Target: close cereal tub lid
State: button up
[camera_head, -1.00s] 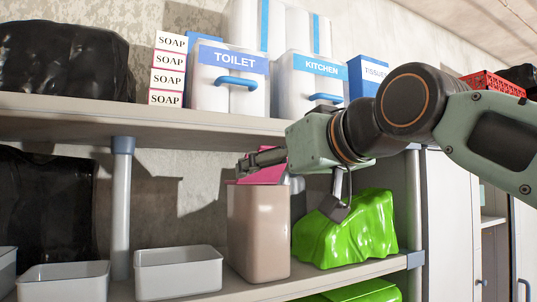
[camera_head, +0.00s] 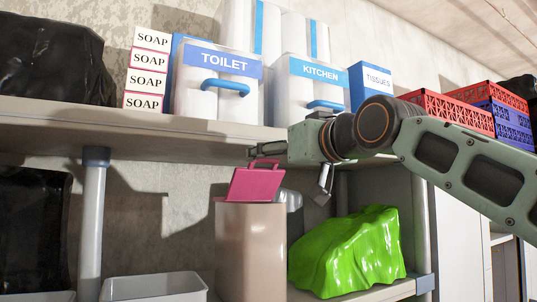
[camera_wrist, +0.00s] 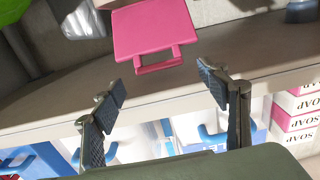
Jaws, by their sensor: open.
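The cereal tub (camera_head: 250,250) is a tall beige box standing on the lower shelf in the head view. Its pink lid (camera_head: 257,184) stands open, tilted up above the rim, with a loop handle at its upper edge. In the wrist view the lid (camera_wrist: 150,30) lies just beyond the fingers, its handle towards the gap between them.
A green bag (camera_head: 350,250) stands right of the tub. A white bin (camera_head: 155,289) is at left.

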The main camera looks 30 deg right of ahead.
aim_at(267, 159)
jog(key=shift+w+a+p, duration=0.1)
jog(key=shift+w+p, duration=0.25)
jog(key=shift+w, duration=1.55)
jog(key=shift+c, duration=0.3)
jog(key=c, duration=1.7)
jog(key=shift+o, duration=0.2)
jog(key=shift+s+f, duration=0.1)
